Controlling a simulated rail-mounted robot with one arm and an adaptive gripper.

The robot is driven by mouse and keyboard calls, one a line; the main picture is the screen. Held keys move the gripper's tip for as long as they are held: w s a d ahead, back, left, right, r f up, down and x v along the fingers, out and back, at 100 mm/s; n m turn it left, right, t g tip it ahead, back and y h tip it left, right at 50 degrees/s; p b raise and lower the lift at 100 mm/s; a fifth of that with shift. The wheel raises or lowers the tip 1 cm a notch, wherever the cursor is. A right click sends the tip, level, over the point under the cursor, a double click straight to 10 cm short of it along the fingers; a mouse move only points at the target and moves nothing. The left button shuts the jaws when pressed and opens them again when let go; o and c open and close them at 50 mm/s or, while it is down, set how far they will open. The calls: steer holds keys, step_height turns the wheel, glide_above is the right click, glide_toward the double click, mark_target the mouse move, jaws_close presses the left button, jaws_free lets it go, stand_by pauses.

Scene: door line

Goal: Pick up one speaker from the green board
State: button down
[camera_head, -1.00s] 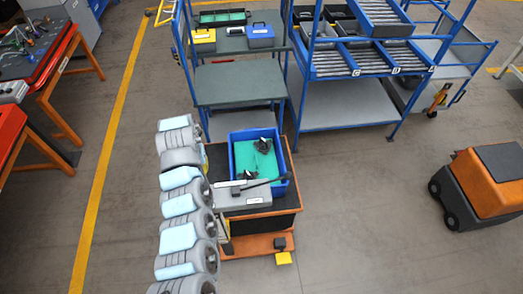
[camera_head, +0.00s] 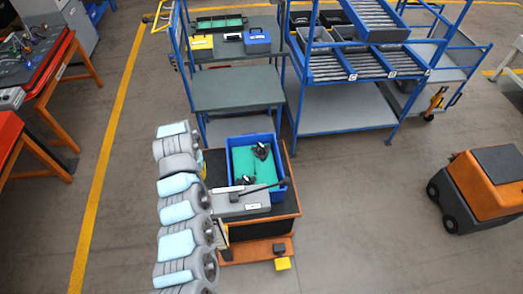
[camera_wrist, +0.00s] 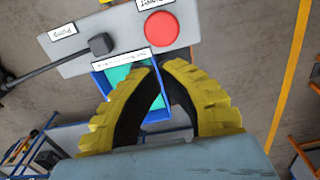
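Two small black speakers lie on the green board, one at the back (camera_head: 262,150) and one nearer the front (camera_head: 245,180). The green board (camera_head: 242,160) lies inside a blue crate (camera_head: 231,158) on an orange and black cart. In the wrist view, my gripper (camera_wrist: 162,65) has yellow ribbed fingers with a gap between them; nothing is held. Through the gap show part of the green board (camera_wrist: 158,102) and the crate. I cannot make out a speaker there; the fingers hide part of the crate. My gripper is not clearly seen in the head view.
A grey control box (camera_head: 240,203) with a black lever stands at the crate's front; the wrist view shows its red button (camera_wrist: 160,29). Blue shelving (camera_head: 345,108) stands behind, an orange vehicle (camera_head: 480,185) at right. Floor between cart and vehicle is clear.

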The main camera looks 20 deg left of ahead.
steer(key=c, duration=1)
jaws_free()
